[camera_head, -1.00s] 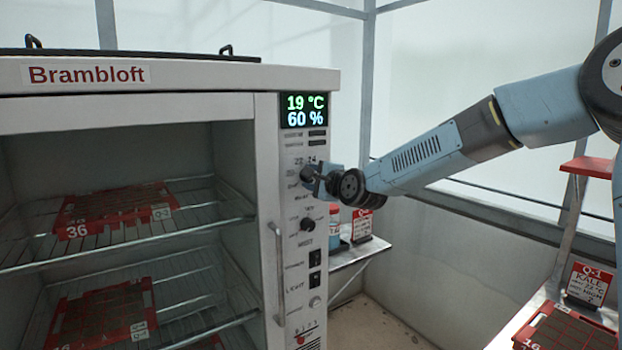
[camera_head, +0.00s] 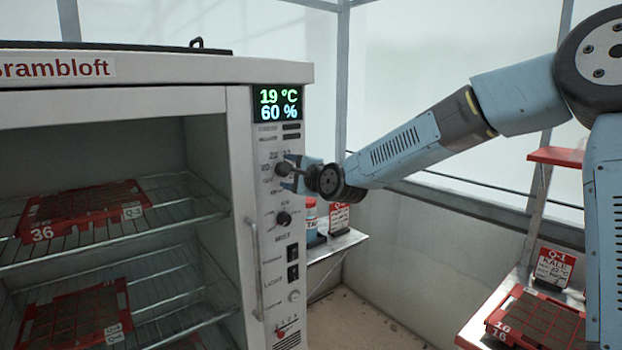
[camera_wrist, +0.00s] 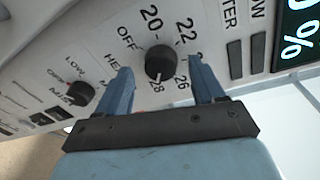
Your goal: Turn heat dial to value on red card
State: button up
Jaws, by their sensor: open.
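The dark round heat dial (camera_head: 283,170) is on the cabinet's control strip, below the display (camera_head: 278,105) reading 19 °C and 60 %. In the wrist view the heat dial (camera_wrist: 160,62) has OFF, 20, 22, 26 and 28 around it; its pointer is too unclear to read. My gripper (camera_head: 291,172) is at the dial. In the wrist view its open fingers (camera_wrist: 161,80) stand on either side of the dial, with gaps showing. A red card (camera_head: 552,267) at the right reads Q-1 KALE, with a blurred temperature line that seems to read 22 °C.
The mist dial (camera_head: 284,219) and switches (camera_head: 292,262) sit below the heat dial. A vertical door handle (camera_head: 254,270) runs beside the strip. Red trays (camera_head: 125,196) lie on the cabinet shelves. Another red card (camera_head: 339,217) and a bottle (camera_head: 311,218) stand on a side shelf.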

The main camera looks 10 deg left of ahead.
jog(key=f+v, duration=0.1)
jog(key=v, duration=1.1)
jog(key=shift+r, duration=0.3)
dwell(0.3)
jog(key=shift+d, duration=0.2)
